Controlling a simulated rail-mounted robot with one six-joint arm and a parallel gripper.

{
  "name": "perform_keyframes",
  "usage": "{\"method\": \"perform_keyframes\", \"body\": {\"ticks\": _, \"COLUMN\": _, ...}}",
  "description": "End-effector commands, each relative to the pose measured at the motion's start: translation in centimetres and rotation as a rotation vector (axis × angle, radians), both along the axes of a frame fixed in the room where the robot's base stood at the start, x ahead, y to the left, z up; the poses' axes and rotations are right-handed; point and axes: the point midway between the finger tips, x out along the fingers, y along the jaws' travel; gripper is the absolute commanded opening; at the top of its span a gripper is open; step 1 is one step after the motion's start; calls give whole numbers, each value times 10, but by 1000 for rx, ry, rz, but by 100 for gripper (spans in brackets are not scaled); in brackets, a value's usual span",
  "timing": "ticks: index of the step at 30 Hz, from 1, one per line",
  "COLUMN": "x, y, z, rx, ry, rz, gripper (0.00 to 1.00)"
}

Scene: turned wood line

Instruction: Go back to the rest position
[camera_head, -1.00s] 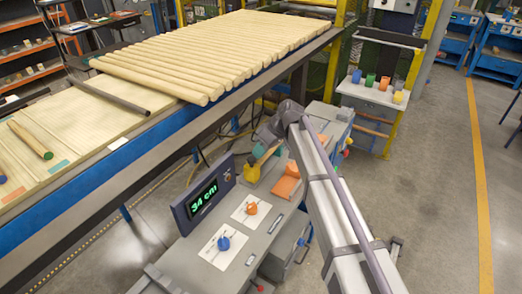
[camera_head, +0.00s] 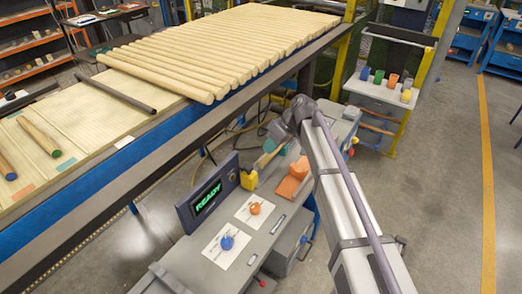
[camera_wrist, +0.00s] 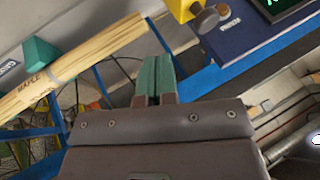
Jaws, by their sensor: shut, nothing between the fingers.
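My gripper (camera_wrist: 157,80) shows in the wrist view with its two green fingers together and nothing between them. In the head view my arm reaches in from the lower right over the grey workbench (camera_head: 243,265), and its wrist end is folded down near the bench's far side.
The conveyor line (camera_head: 110,165) with several pale rods (camera_head: 215,50) runs along the left. A display (camera_head: 208,198) reading READY stands on the bench, beside a yellow block (camera_head: 249,180) and an orange holder (camera_head: 293,183). A cup stand (camera_head: 375,92) is behind. The right floor is clear.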

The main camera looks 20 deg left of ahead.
Motion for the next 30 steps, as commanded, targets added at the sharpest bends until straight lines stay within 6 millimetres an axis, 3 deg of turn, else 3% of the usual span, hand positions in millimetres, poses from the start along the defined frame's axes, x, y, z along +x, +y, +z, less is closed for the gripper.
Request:
{"method": "perform_keyframes", "body": {"ticks": 1, "x": 4, "y": -8, "z": 30, "rx": 0, "ry": 1, "rz": -1, "gripper": 0}}
{"method": "perform_keyframes", "body": {"ticks": 6, "x": 15, "y": -27, "z": 57, "rx": 0, "ry": -1, "rz": -2, "gripper": 0}}
{"method": "perform_keyframes", "body": {"ticks": 18, "x": 19, "y": -36, "z": 61, "rx": -1, "ry": 2, "rz": -6, "gripper": 0}}
{"method": "perform_keyframes", "body": {"ticks": 22, "x": 12, "y": -46, "z": 56, "rx": -91, "ry": 63, "rz": -158, "gripper": 0}}
{"method": "perform_keyframes", "body": {"ticks": 23, "x": -5, "y": -61, "z": 52, "rx": -153, "ry": 78, "rz": -236, "gripper": 0}}
{"method": "perform_keyframes", "body": {"ticks": 26, "x": -52, "y": -138, "z": 41, "rx": -330, "ry": 101, "rz": -516, "gripper": 0}}
{"method": "perform_keyframes", "body": {"ticks": 30, "x": -120, "y": -258, "z": 33, "rx": -522, "ry": 95, "rz": -899, "gripper": 0}}
